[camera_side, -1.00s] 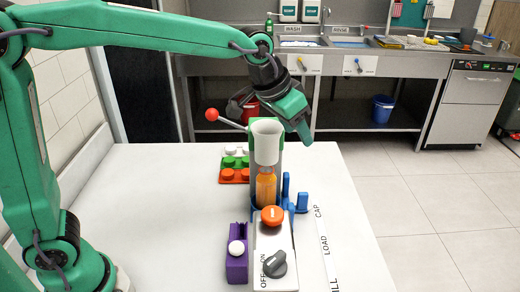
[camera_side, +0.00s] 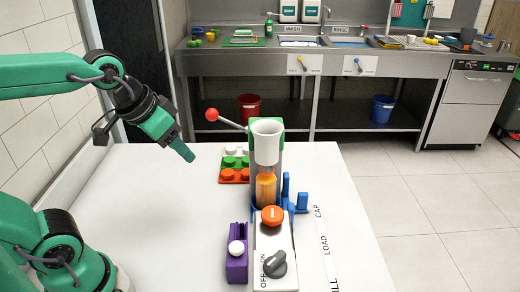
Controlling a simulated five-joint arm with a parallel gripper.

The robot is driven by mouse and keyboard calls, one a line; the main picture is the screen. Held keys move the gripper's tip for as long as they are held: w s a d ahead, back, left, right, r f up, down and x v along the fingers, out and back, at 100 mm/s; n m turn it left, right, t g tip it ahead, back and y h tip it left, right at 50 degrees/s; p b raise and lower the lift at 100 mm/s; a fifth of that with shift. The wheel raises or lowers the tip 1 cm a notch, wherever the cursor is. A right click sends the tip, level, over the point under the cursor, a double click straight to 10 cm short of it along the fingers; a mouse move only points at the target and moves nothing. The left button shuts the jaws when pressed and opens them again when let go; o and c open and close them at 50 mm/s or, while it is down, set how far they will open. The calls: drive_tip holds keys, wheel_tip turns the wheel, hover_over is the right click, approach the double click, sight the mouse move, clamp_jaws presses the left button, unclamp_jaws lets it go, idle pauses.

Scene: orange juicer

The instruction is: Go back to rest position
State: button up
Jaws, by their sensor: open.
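My gripper (camera_side: 182,145) is at the left of the picture, above the back left part of the white table (camera_side: 150,220). It points down and to the right, and nothing shows between its fingers. It is apart from the juicer (camera_side: 265,140), which stands to its right with a white funnel on top and a lever with a red ball (camera_side: 212,115). An orange-filled bottle (camera_side: 266,190) stands upright under the funnel.
A red, green and white cap rack (camera_side: 235,164) stands left of the juicer. Blue posts (camera_side: 302,202), a control box with a grey knob (camera_side: 275,264) and a purple holder with a white ball (camera_side: 237,266) are in front. The table's left part is clear.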

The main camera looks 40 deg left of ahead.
drive_tip(key=shift+n, duration=0.3)
drive_tip(key=shift+s+a+f, duration=0.25)
drive_tip(key=shift+s+f, duration=0.1)
drive_tip(key=shift+s, duration=0.3)
drive_tip(key=shift+s+a+f, duration=0.25)
drive_tip(key=shift+s+f, duration=0.15)
drive_tip(key=shift+s, duration=0.3)
drive_tip(key=shift+s+a+f, duration=0.25)
drive_tip(key=shift+s+f, duration=0.1)
drive_tip(key=shift+s, duration=0.3)
